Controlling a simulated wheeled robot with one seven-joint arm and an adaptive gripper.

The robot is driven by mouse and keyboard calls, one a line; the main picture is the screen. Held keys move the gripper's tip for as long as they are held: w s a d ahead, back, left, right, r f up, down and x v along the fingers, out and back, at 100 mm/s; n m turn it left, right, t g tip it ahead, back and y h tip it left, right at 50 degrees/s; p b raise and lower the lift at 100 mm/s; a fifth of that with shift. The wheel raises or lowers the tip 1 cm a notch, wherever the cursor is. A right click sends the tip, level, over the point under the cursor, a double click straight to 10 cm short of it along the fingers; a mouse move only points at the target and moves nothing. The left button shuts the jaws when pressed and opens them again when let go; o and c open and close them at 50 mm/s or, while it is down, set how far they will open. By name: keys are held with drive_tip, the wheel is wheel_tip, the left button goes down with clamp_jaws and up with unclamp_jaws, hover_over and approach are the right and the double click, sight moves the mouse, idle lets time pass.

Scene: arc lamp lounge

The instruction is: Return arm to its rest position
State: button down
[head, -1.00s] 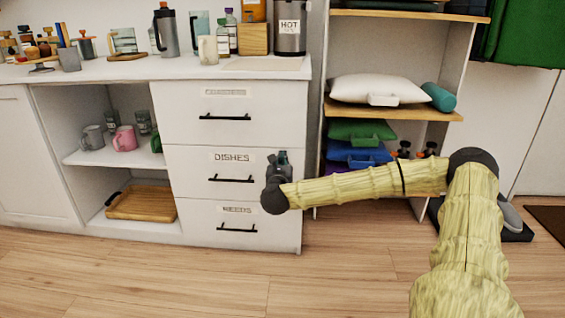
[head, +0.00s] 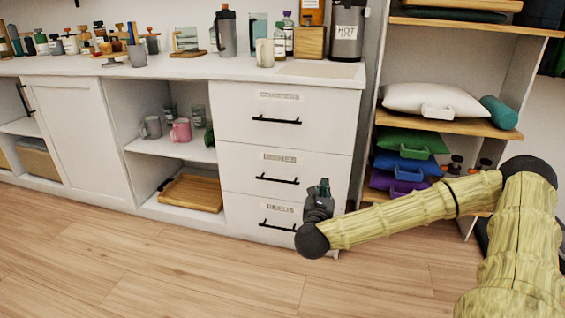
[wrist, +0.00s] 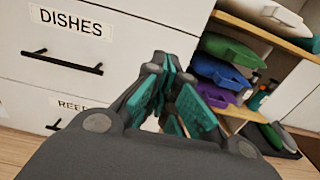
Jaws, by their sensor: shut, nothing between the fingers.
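My arm, in a yellow-green bamboo-like cover, reaches from the right edge of the head view toward the middle. My gripper (head: 321,188) stands upright at its end, in front of the lower right of the white drawer unit (head: 337,137). In the wrist view my gripper (wrist: 168,82) has its dark fingers with teal pads together, with nothing held. The fingers look apart from the drawer fronts. All three labelled drawers look shut, including the one marked DISHES (wrist: 64,40).
A wooden tray (head: 192,193) lies in the open cabinet bay. Mugs and bottles stand on the counter (head: 110,68). The wooden floor (head: 190,265) in front is clear.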

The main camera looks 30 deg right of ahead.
drive_tip(key=w+a+f+n+t+y+p, duration=0.1)
drive_tip(key=a+f+n+y, duration=0.2)
drive_tip(key=a+f+n, duration=0.4)
drive_tip(key=a+f+n+y+p, duration=0.15)
drive_tip(key=a+n+y, duration=0.25)
drive_tip(key=a, duration=0.4)
drive_tip(key=w+a+f+n+t+y, duration=0.1)
drive_tip(key=a+f+n+y, duration=0.2)
drive_tip(key=a+f+n, duration=0.4)
drive_tip(key=s+a+f+n+g+y+p, duration=0.1)
drive_tip(key=s+a+f+n+g+y, duration=0.35)
drive_tip(key=s+a+f+n, duration=0.5)
drive_tip(key=s+a+f+n+g+p, duration=0.1)
drive_tip(key=s+a+f+n+g, duration=0.15)
drive_tip(key=s+n, duration=0.4)
drive_tip(key=s+a+f+n+g+p, duration=0.1)
drive_tip(key=s+a+f+n+g, duration=0.15)
drive_tip(key=s+f+n, duration=0.4)
drive_tip(key=s+d+r+n+g+p, duration=0.2)
drive_tip(key=s+d+n+g, duration=0.25)
drive_tip(key=s, duration=0.65)
wheel_tip(320, 180, up, 38)
drive_tip(key=p, duration=3.7)
drive_tip(key=shift+s+h, duration=0.2)
drive_tip(key=shift+h, duration=0.25)
